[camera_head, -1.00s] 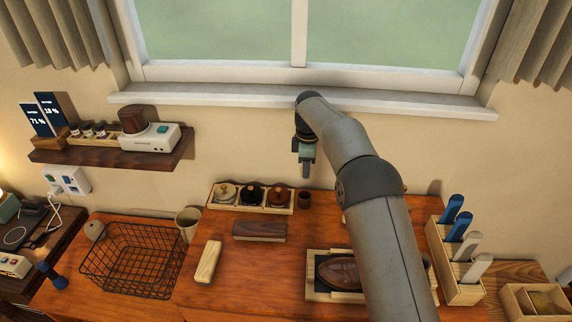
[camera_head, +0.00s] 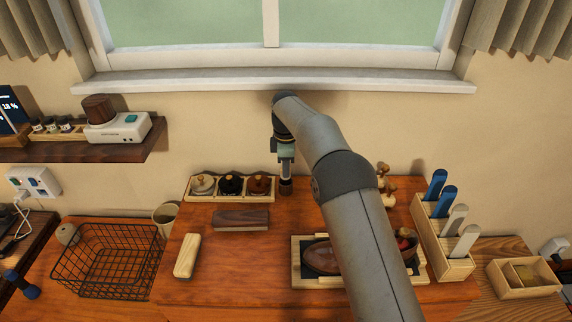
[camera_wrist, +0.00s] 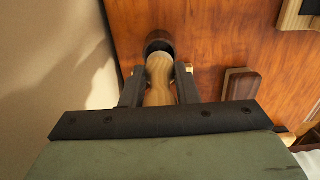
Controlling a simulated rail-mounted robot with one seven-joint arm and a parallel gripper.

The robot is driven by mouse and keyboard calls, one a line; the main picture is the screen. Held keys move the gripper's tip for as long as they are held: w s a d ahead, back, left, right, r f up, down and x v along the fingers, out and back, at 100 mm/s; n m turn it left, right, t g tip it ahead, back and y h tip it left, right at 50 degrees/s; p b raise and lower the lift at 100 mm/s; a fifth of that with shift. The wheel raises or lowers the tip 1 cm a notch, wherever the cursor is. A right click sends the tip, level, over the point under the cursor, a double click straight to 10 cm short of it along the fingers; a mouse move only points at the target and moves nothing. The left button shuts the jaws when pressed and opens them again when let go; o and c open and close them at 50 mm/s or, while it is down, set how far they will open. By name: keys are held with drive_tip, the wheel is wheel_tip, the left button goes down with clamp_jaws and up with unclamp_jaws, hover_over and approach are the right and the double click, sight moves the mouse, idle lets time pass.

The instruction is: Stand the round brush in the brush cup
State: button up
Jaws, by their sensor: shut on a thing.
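My gripper (camera_wrist: 160,88) is shut on the wooden handle of the round brush (camera_wrist: 160,68).
A dark wooden-backed brush (camera_head: 241,219) lies in front. Wooden-handled brushes (camera_head: 386,180) stand to the right, partly behind my arm. A shoe tray (camera_head: 303,276) is nearer. The wall is close behind.

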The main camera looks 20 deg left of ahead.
drive_tip(key=shift+f+b, duration=0.7)
drive_tip(key=shift+f, duration=1.55)
drive_tip(key=shift+f, duration=0.1)
drive_tip(key=o, duration=1)
drive_tip(key=shift+f, duration=0.15)
drive_tip(key=shift+s, duration=0.15)
drive_tip(key=shift+f, duration=0.1)
drive_tip(key=r, duration=1.3)
drive_tip(key=shift+w+r+b, duration=0.15)
drive_tip(key=shift+w+b, duration=0.1)
drive_tip(key=shift+b, duration=0.1)
